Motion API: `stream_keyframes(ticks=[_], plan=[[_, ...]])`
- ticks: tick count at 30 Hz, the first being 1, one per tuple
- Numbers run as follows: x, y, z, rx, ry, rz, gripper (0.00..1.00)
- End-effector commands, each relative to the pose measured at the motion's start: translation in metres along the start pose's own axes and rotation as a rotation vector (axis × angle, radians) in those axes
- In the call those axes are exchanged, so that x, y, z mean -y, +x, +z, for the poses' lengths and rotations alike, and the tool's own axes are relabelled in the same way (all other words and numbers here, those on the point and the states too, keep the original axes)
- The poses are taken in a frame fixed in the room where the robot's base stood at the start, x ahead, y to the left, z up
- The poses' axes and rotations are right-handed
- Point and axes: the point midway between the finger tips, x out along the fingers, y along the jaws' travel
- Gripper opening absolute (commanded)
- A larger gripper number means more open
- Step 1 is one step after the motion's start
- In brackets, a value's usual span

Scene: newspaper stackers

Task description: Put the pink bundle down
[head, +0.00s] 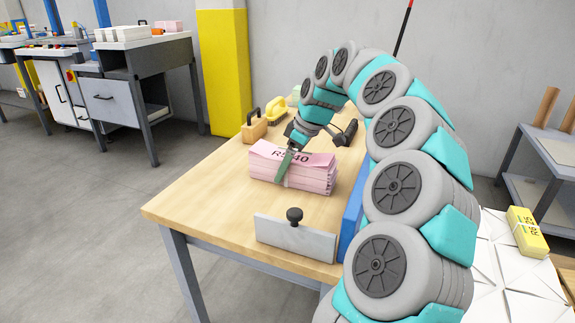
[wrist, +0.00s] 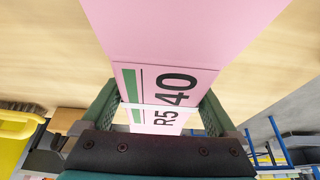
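The pink bundle (head: 295,172) is a stack of folded pink sheets with a white band and a label with "R5 40". It is at the middle of the wooden table (head: 190,205), level, on the top or just above it; I cannot tell which. My gripper (head: 287,165) comes down over it from above, one green finger against its near long side. In the wrist view the pink bundle (wrist: 190,35) fills the space between both fingers of my gripper (wrist: 160,105), which look pressed to its sides. The far finger is hidden in the head view.
A grey plate with a black knob (head: 295,235) stands at the table's front edge, and a blue panel (head: 352,215) is at the right. A wooden block with a handle (head: 254,128) and a yellow item (head: 277,108) sit at the back. The table's left front is clear. A yellow bundle (head: 527,232) lies far right.

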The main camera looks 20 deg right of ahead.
Motion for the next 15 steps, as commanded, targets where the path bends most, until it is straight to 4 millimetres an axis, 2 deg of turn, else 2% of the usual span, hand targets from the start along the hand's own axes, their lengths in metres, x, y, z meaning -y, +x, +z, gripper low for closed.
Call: stream_keyframes(ticks=[9, 13, 15], plan=[[0.0, -0.001, -0.001, 0.001, 0.0, -0.001, 1.0], [0.0, -0.012, -0.001, 0.001, 0.001, -0.001, 1.0], [-0.001, -0.023, -0.001, 0.0, 0.002, 0.002, 1.0]])
